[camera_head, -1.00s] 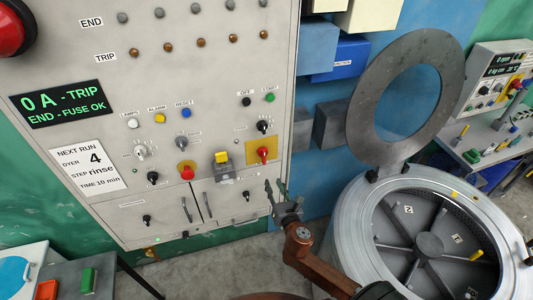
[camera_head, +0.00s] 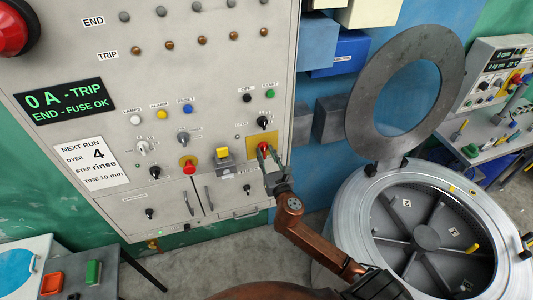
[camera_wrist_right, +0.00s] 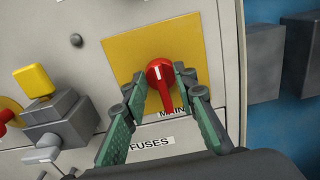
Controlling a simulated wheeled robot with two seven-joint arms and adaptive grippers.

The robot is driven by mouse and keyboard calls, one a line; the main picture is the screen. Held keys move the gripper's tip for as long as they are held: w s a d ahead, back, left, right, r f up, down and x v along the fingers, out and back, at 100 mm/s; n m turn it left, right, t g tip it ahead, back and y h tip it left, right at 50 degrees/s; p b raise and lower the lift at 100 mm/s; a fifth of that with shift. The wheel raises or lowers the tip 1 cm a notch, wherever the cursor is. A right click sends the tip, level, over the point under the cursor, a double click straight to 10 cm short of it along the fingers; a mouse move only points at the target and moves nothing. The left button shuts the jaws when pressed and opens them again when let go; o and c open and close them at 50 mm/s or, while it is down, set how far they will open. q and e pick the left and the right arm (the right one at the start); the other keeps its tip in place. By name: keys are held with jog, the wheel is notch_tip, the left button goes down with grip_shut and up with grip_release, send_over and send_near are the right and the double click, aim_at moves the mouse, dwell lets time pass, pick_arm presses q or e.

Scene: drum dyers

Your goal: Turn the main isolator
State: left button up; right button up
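The main isolator is a red rotary handle (camera_wrist_right: 160,74) on a yellow square plate (camera_wrist_right: 120,50) of the grey panel. Its grip points down, with a white mark on it. A label below, partly hidden, reads "MAIN". In the head view the yellow plate (camera_head: 250,142) is at the panel's lower right, the handle partly covered by my gripper. My right gripper (camera_wrist_right: 160,88) is open, its green-padded fingers on either side of the red handle. A gap shows at the left finger; I cannot tell if the right one touches. My left gripper is not in view.
A "FUSES" label (camera_wrist_right: 152,144) lies below. The open drum (camera_head: 345,205) with its raised ring lid (camera_head: 365,110) stands at the right. Blue boxes (camera_head: 340,56) are behind.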

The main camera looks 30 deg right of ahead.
jog(key=shift+c, duration=0.2)
grip_shut()
dwell(0.5)
jog(key=m, duration=0.3)
jog(key=shift+p, duration=0.35)
jog(key=m, duration=0.3)
jog(key=shift+d+m, duration=0.15)
jog(key=shift+m, duration=0.25)
jog(key=m, duration=1.1)
jog(key=shift+d+f+p, duration=0.15)
jog(key=shift+f+p, duration=0.1)
jog(key=shift+p, duration=0.1)
